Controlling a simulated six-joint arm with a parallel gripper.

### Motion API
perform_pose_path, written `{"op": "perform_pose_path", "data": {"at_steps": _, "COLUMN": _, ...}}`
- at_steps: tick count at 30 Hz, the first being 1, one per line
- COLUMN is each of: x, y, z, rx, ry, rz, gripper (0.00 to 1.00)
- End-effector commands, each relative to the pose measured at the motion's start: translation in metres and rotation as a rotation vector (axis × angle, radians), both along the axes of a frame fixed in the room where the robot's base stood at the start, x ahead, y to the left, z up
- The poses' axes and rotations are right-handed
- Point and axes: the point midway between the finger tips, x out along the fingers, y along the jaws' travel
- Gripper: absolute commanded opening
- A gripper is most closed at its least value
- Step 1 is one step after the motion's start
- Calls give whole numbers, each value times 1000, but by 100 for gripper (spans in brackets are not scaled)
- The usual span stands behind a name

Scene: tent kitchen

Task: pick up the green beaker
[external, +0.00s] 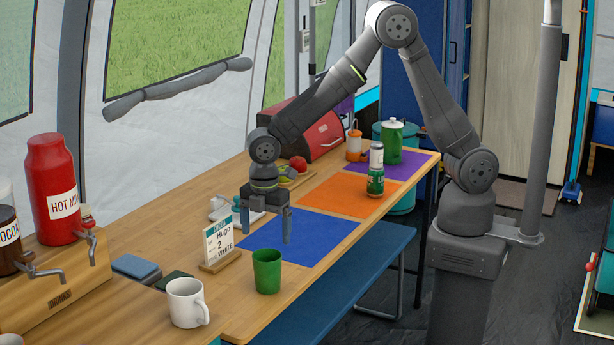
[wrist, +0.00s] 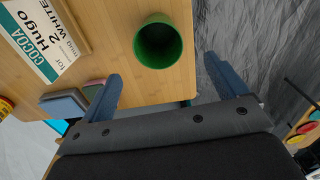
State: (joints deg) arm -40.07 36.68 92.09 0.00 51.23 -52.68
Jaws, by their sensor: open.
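The green beaker (external: 267,271) stands upright on the wooden table near its front edge, next to the blue mat. In the wrist view the beaker (wrist: 158,43) appears beyond the fingertips, its open mouth showing, roughly between the two fingers' lines. My gripper (external: 266,226) is open and empty, pointing down above the blue mat, higher than the beaker and apart from it. In the wrist view the fingers of my gripper (wrist: 163,78) are spread wide with nothing between them.
A white mug (external: 187,303) stands left of the beaker. A cocoa order card (external: 218,243) stands in a wooden holder behind it. Blue (external: 290,252), orange (external: 345,195) and purple mats lie along the table.

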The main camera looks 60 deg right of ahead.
Motion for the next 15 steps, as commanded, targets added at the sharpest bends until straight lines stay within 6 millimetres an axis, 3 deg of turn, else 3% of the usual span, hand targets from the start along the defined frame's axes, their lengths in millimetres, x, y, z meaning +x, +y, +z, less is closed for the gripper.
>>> {"op": "perform_pose_path", "data": {"at_steps": 3, "x": -1, "y": -1, "z": -22, "rx": -2, "ry": 3, "rz": 0, "gripper": 90}}
{"op": "perform_pose_path", "data": {"at_steps": 11, "x": 0, "y": -1, "z": -42, "rx": -1, "ry": 1, "rz": 0, "gripper": 90}}
{"op": "perform_pose_path", "data": {"at_steps": 15, "x": 1, "y": -4, "z": -61, "rx": -2, "ry": 3, "rz": -1, "gripper": 90}}
